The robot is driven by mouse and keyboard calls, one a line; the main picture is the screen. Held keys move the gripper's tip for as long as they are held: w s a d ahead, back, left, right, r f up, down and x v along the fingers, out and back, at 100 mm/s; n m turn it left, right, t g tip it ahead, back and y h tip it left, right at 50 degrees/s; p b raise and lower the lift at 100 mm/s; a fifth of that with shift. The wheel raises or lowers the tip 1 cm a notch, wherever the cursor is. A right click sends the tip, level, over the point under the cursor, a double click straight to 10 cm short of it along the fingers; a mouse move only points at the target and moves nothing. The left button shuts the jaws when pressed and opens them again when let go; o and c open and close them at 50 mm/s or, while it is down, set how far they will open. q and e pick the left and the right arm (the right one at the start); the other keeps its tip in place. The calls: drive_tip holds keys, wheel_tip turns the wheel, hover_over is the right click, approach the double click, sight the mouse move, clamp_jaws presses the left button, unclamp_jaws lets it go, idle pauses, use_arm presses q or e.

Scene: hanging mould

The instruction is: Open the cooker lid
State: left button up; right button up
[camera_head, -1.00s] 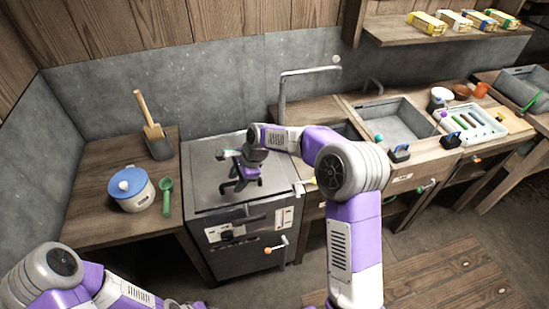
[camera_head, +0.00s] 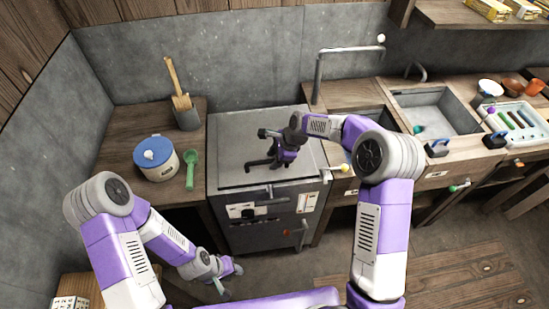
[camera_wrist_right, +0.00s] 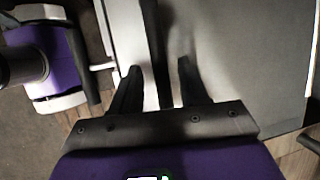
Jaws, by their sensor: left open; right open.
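The cooker is a grey metal box with a flat lid (camera_head: 232,120), which lies shut on top. A dark handle (camera_head: 268,190) shows at its front edge. My right gripper (camera_head: 256,149) is open above the lid, towards its front. In the right wrist view my right gripper (camera_wrist_right: 158,78) has its fingers apart, with a dark bar (camera_wrist_right: 152,40) running between them beside the grey lid (camera_wrist_right: 240,60); I cannot tell whether they touch the bar. My left gripper (camera_head: 231,281) is open and empty, low in front of the cooker.
A blue-lidded white pot (camera_head: 157,170), a green scoop (camera_head: 190,168) and a wooden-handled tool in a grey holder (camera_head: 187,117) stand on the left counter. A tap (camera_head: 345,50) and a sink (camera_head: 435,112) are to the right. The floor before the cooker is partly clear.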

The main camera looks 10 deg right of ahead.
drive_tip(key=shift+c, duration=0.2)
clamp_jaws()
drive_tip(key=shift+r, duration=0.15)
